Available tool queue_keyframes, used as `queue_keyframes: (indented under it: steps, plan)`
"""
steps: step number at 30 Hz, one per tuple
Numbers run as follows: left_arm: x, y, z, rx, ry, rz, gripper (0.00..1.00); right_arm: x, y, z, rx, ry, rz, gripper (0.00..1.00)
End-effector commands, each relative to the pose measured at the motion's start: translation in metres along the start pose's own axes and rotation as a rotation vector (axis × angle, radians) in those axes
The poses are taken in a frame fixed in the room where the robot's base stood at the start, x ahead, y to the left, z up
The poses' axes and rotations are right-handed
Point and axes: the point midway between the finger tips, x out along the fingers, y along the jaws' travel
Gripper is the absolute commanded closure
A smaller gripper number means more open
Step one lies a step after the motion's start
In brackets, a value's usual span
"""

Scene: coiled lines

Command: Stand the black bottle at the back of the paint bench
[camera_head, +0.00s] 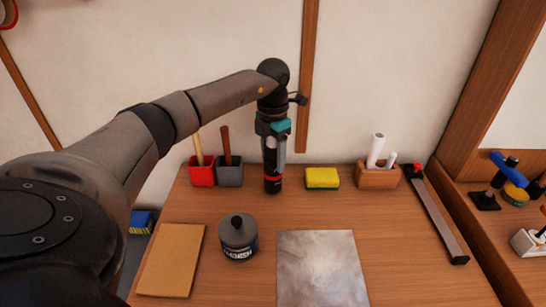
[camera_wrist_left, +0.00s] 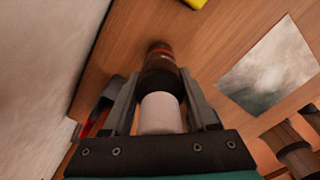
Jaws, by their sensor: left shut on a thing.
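The black bottle (camera_head: 272,184) has a red band low on its body and stands about upright at the back of the paint bench (camera_head: 390,262). My left gripper (camera_head: 273,160) points down and is shut on its upper part. In the left wrist view my left gripper (camera_wrist_left: 160,78) has one finger on each side of the bottle (camera_wrist_left: 160,112), whose near end is white and whose far end is black and red. The bottle's base looks to be at the bench top; I cannot tell if it bears on it. My right gripper is not in view.
Left of the bottle are a red pot (camera_head: 202,175) and a grey pot (camera_head: 230,175); right of it, a yellow sponge (camera_head: 322,179) and a wooden holder (camera_head: 378,177). In front are a lidded grey tin (camera_head: 238,238), a metallic sheet (camera_head: 320,270) and a tan board (camera_head: 172,260).

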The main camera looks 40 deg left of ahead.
Motion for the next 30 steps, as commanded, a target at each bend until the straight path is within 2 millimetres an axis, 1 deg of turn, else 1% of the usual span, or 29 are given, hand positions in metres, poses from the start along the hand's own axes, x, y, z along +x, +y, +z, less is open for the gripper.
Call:
queue_keyframes:
  steps: [5,6,13,20,23,26,30]
  plan:
    - [0.003,0.000,0.000,0.000,-0.001,0.000,1.00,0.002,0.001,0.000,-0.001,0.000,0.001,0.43]
    - [0.003,0.000,0.000,0.000,0.000,0.000,0.37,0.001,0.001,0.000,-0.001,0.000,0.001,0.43]
    - [0.003,0.000,0.000,0.001,0.000,-0.001,0.11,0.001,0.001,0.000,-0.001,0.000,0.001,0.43]
    - [0.002,0.000,0.000,0.001,0.000,-0.001,0.11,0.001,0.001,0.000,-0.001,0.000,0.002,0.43]
    - [-0.003,0.000,0.000,0.001,-0.001,0.000,0.11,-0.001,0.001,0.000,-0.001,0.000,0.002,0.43]
    - [-0.016,0.000,0.001,0.001,-0.003,0.000,0.11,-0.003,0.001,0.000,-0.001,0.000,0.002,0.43]
    - [-0.047,0.000,0.002,0.001,-0.006,0.000,0.11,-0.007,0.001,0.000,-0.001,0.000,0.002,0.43]
